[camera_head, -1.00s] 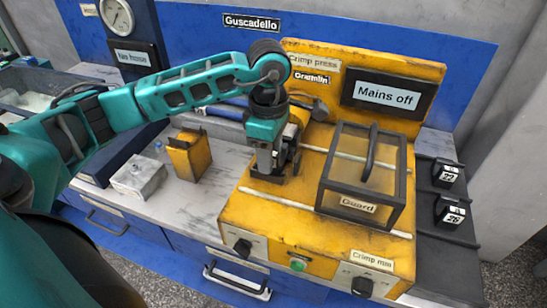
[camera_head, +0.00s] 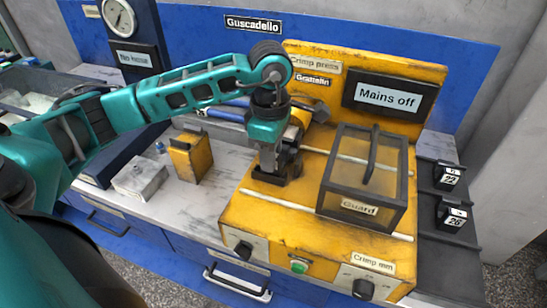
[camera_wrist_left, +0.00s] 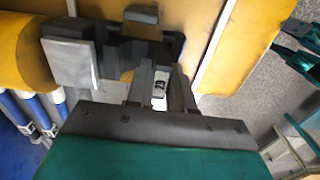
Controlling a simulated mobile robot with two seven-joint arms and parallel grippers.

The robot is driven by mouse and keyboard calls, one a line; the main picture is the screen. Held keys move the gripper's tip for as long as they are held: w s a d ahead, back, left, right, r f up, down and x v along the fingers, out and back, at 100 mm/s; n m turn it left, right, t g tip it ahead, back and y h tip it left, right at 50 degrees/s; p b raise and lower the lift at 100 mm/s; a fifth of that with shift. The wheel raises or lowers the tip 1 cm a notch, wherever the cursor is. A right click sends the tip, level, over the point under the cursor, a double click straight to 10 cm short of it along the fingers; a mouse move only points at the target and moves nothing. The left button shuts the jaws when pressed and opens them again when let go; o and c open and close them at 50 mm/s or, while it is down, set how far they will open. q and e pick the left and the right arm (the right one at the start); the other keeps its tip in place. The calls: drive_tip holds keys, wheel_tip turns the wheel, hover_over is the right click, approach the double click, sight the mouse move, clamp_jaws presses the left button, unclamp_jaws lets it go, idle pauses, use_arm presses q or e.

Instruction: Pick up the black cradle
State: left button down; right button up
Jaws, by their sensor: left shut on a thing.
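A black cradle (camera_head: 268,179) sits on the yellow crimp press (camera_head: 232,214), left of the guard. My left gripper (camera_head: 269,166) points down at it and is shut on it. In the left wrist view, the two fingers (camera_wrist_left: 161,92) lie against the black cradle (camera_wrist_left: 148,52), with a small white label between them. The fingers hide part of the cradle, and I cannot tell whether it is clear of the press.
The framed guard (camera_head: 362,182) stands close right of the gripper. Two black blocks, marked 22 (camera_head: 447,178) and 26 (camera_head: 450,217), sit on the dark strip at the right. A yellow block (camera_head: 190,158) and a grey block (camera_head: 139,178) stand on the bench left.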

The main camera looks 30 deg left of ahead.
use_arm(q)
drive_tip(key=shift+r, duration=0.15)
wheel_tip(320, 180, up, 24)
drive_tip(key=p, duration=0.1)
drive_tip(key=shift+r+p, duration=0.2)
drive_tip(key=shift+p, duration=0.1)
idle(0.9)
drive_tip(key=shift+f, duration=0.1)
idle(0.5)
